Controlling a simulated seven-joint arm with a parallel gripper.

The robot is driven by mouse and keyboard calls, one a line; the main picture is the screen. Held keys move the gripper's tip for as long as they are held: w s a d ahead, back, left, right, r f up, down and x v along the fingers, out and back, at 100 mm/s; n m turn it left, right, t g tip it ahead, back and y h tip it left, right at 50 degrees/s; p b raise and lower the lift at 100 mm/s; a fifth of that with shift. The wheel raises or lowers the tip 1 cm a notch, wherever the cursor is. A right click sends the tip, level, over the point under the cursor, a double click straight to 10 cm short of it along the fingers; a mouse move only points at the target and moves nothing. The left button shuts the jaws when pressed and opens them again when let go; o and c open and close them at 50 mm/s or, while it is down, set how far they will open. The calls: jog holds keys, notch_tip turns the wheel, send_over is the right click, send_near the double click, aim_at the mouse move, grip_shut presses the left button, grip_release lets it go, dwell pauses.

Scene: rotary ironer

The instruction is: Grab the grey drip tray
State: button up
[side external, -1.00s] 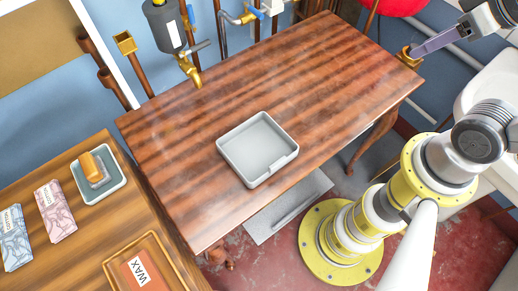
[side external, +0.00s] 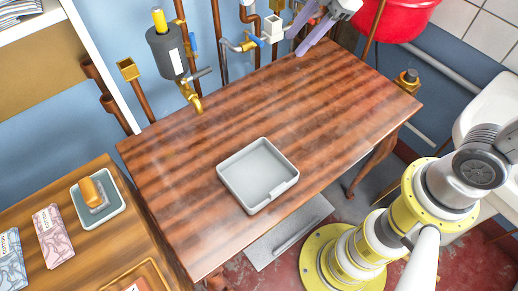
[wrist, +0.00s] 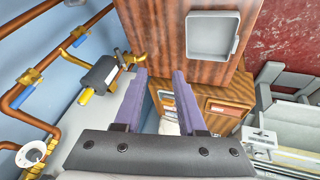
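The grey drip tray (side external: 256,174) is a shallow, square, empty tray with a notch in one rim. It lies flat near the front edge of the dark wooden table (side external: 170,160). In the wrist view the tray (wrist: 211,38) shows at the upper right, beyond the fingers. My gripper (side external: 298,44) has purple fingers and is at the top of the side view, over the back of the table and well apart from the tray. In the wrist view my gripper (wrist: 159,76) is open, with nothing between its fingertips.
A dark cylinder (side external: 167,52) with a brass tap (side external: 192,97) and pipes stand along the back wall. A lighter wooden bench at left holds a small tray with a brush (side external: 95,192) and patterned packets (side external: 52,236). The table around the drip tray is clear.

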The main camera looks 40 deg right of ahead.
jog(key=w+a+f+n+g, duration=0.1)
jog(key=w+a+f, duration=0.15)
jog(key=f, duration=0.35)
jog(key=w+a+f+n+g, duration=0.1)
jog(key=w+a+f+g, duration=0.1)
jog(key=a+f, duration=0.3)
jog(key=g, duration=0.1)
send_over(240, 152)
jog(key=d, duration=0.2)
jog(key=f, duration=1.3)
jog(key=shift+w+d+f, duration=0.1)
jog(key=shift+w+f, duration=0.1)
jog(key=shift+f, duration=0.2)
jog(key=shift+x, duration=3.1)
jog(key=shift+s, duration=0.15)
grip_shut()
